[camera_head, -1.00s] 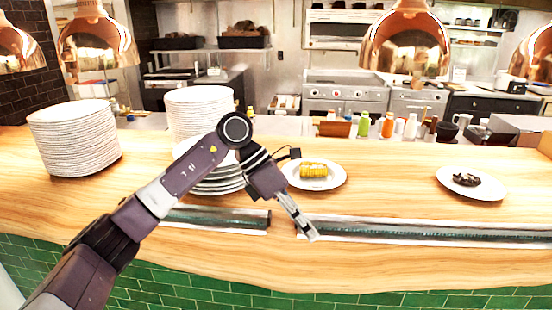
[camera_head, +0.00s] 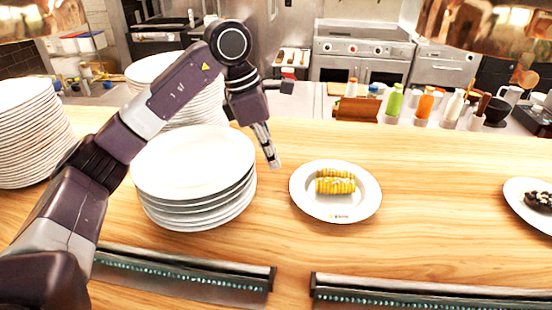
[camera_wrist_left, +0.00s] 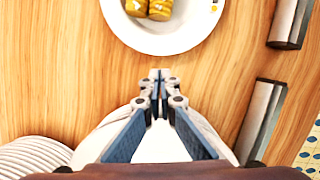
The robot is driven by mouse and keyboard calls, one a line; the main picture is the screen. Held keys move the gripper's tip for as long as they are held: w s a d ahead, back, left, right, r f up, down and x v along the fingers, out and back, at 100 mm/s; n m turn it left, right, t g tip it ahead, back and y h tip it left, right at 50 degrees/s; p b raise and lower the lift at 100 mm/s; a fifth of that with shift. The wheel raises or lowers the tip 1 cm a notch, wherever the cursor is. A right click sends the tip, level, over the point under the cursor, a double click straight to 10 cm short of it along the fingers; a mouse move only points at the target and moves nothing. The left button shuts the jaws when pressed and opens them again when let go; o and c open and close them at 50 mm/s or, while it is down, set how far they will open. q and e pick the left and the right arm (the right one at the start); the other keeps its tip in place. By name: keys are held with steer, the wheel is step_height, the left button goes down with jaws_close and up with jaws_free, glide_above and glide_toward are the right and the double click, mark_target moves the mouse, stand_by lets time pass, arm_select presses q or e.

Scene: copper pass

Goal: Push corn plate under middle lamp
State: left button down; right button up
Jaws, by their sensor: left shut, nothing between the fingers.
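The corn plate (camera_head: 336,209) is a round white plate with pieces of yellow corn (camera_head: 335,182) on it, on the wooden counter. My left gripper (camera_head: 274,163) is shut and empty, just left of the plate, with a small gap between them. In the left wrist view the plate (camera_wrist_left: 163,44) is at the top, ahead of the shut fingertips (camera_wrist_left: 159,76). A copper lamp (camera_head: 478,28) hangs at the upper right, cut off by the frame. Part of another lamp (camera_head: 40,18) shows at the upper left. My right gripper does not show.
A low stack of white plates (camera_head: 192,165) stands left of the gripper, with taller stacks (camera_head: 25,130) behind and at far left. A plate with dark food (camera_head: 527,190) sits at the right edge. Slotted strips (camera_head: 180,275) line the near counter. Counter between the two food plates is clear.

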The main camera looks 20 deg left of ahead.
mark_target(287, 195)
arm_select(q)
steer(key=p+x, duration=0.1)
steer(key=x, duration=0.6)
steer(key=shift+f+p, duration=0.1)
steer(key=shift+p, duration=0.2)
steer(key=shift+d+f, duration=0.2)
steer(key=shift+f, duration=0.3)
